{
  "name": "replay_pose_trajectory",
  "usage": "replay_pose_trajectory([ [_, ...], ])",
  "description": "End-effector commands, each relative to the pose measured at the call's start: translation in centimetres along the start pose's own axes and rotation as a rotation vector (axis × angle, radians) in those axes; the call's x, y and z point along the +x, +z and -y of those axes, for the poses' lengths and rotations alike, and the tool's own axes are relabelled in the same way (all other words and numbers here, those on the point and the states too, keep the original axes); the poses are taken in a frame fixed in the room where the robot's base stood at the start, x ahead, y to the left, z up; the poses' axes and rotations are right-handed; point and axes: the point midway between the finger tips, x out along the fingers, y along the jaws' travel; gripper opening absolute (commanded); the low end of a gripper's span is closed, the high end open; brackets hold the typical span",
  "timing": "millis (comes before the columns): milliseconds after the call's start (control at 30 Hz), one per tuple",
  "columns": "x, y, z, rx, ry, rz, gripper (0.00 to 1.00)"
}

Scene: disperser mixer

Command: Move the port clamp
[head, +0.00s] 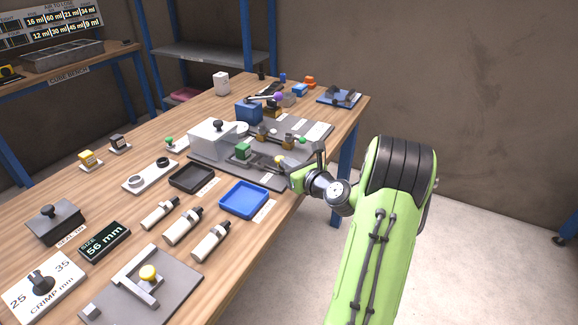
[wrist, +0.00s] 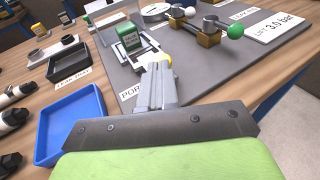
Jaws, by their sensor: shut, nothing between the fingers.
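My gripper (wrist: 157,68) is shut and empty, its grey fingers together over the near edge of a grey plate (wrist: 196,76). A pale yellow knob (wrist: 166,61) shows right at the fingertips; I cannot tell whether they touch it. It looks like the port clamp's handle, and the rest of that part is mostly hidden behind the fingers. A label starting with "POR" (wrist: 129,95) lies left of the fingers, partly covered. A green block (wrist: 131,38) in a grey mount stands just beyond, on the plate. In the head view, the yellow knob (head: 279,160) is beside my gripper (head: 287,172).
A blue tray (wrist: 72,122) lies left of my gripper, with a black tray (wrist: 68,58) behind it. A brass-blocked bar with a green ball (wrist: 235,31) stands on the plate to the right. The table's right edge is close.

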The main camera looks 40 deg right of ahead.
Motion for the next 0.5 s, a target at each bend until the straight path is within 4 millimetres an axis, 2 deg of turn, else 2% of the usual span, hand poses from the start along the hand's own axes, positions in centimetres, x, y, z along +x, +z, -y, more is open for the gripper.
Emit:
replay_pose_trajectory([
  [167, 0.4, 0.2, -0.3, 0.001, 0.003, -0.001, 0.00],
  [400, 3.5, 1.1, -1.9, 0.000, 0.004, -0.002, 0.00],
  [500, 4.1, 1.0, -2.2, -0.001, 0.002, 0.000, 0.00],
])
